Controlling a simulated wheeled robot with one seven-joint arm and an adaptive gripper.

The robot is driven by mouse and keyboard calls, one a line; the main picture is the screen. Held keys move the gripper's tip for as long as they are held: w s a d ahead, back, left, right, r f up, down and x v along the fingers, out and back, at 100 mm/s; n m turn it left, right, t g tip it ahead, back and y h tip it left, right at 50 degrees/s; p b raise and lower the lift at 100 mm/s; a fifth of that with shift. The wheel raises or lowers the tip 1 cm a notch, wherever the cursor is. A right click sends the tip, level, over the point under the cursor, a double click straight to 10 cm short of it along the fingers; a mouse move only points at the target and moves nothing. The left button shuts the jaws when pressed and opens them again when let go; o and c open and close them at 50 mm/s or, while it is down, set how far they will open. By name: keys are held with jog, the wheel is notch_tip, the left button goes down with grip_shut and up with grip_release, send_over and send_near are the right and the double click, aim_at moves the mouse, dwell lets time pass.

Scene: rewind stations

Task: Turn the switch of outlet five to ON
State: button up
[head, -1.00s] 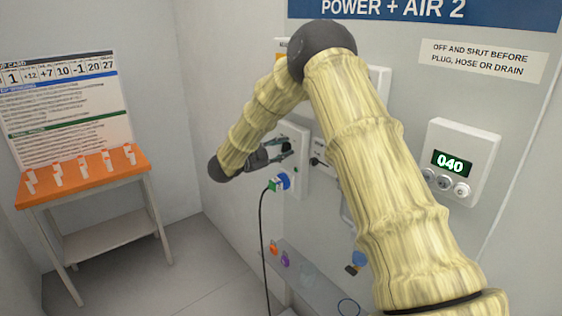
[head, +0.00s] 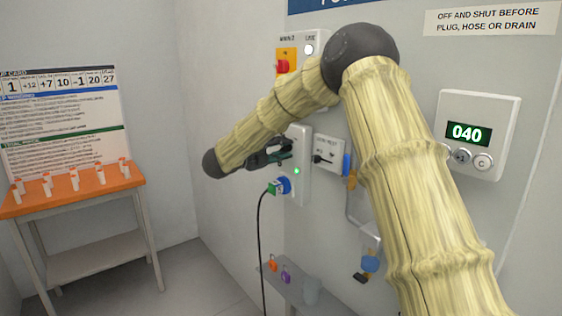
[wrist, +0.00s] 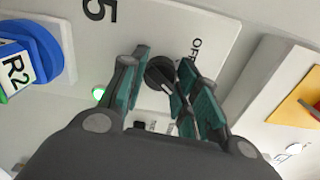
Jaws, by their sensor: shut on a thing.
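The outlet five box (head: 304,150) is a pale panel on the wall, marked "5" in the wrist view (wrist: 215,30). Its black rotary switch (wrist: 160,74) sits beside the OFF label (wrist: 196,48), with a small white mark at its lower edge. My gripper (head: 287,148) is at the panel, and in the wrist view its fingers (wrist: 162,76) are shut around the switch. The fingers partly cover the switch face and other lettering. A green lamp (wrist: 99,93) is lit on the panel; it also shows in the head view (head: 296,171).
A blue plug (head: 285,185) tagged R2 with a black cable sits just below the switch. A red-and-yellow switch (head: 285,66) is above. A display reading 040 (head: 467,133) is at right. An orange table (head: 80,187) stands left, with clear floor between.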

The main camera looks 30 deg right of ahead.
jog(key=shift+f+m+b, duration=0.3)
jog(key=shift+m+b, duration=0.3)
jog(key=shift+b, duration=0.35)
jog(key=shift+r+m+b, duration=0.15)
jog(key=shift+m+b, duration=0.15)
jog(key=shift+b, duration=0.15)
jog(key=o, duration=1)
jog(key=shift+r, duration=0.1)
jog(key=a, duration=0.8)
jog(key=s+a, duration=0.1)
jog(key=a, duration=0.3)
